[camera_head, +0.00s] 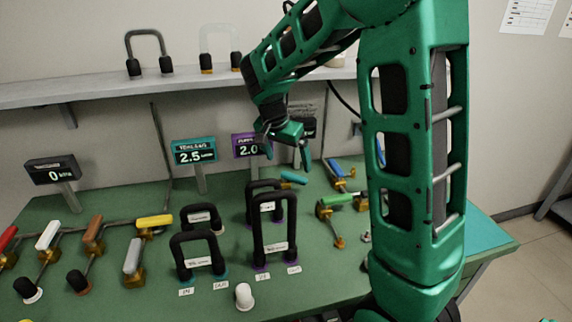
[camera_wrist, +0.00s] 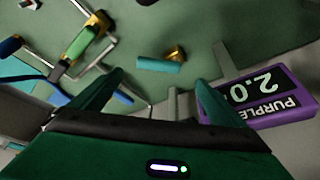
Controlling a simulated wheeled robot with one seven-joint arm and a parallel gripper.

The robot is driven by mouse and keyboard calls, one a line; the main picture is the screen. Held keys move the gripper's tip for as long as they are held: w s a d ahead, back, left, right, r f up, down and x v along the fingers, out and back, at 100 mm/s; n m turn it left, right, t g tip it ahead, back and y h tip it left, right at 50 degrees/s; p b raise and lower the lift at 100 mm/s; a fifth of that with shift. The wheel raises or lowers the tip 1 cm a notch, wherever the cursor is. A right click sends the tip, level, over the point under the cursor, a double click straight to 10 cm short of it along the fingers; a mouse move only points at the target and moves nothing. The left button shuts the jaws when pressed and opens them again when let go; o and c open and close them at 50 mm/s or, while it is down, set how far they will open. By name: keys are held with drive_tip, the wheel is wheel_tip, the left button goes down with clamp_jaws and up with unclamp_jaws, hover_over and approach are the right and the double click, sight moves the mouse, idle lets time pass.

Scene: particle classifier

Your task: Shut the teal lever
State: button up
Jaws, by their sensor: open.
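The teal lever (camera_head: 293,177) has a short cylindrical handle near the back of the green table. In the wrist view the teal handle (camera_wrist: 158,65) lies nearly level across the picture, with its brass valve body (camera_wrist: 176,53) at its right end. My gripper (camera_head: 287,160) is open and empty, pointing down above the lever. In the wrist view the lever shows just beyond and between my two fingertips (camera_wrist: 160,80), apart from both. A teal display (camera_head: 194,153) reads 2.5.
A purple display (camera_wrist: 262,98) reading 2.0 stands close beside my right finger in the wrist view. Green (camera_head: 339,199) and blue (camera_head: 336,168) levers are to the right. Black U-shaped tubes (camera_head: 290,223) stand in front. Yellow (camera_head: 154,221) and other levers line the left.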

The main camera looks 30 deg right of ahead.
sight(294, 180)
drive_tip(key=shift+s+d+r, duration=0.1)
drive_tip(key=shift+d, duration=0.1)
drive_tip(key=c, duration=0.5)
drive_tip(key=d+r, duration=0.1)
drive_tip(key=s+d, duration=0.1)
drive_tip(key=s+d+r, duration=0.1)
drive_tip(key=d, duration=0.1)
drive_tip(key=shift+s+r, duration=0.2)
drive_tip(key=shift+r, duration=0.1)
drive_tip(key=c, duration=1.5)
drive_tip(key=shift+s+d, duration=0.15)
drive_tip(key=shift+d, duration=0.05)
clamp_jaws()
drive_tip(key=x, duration=0.9)
drive_tip(key=shift+a+f, duration=0.1)
drive_tip(key=shift+f, duration=0.4)
drive_tip(key=shift+a, duration=0.1)
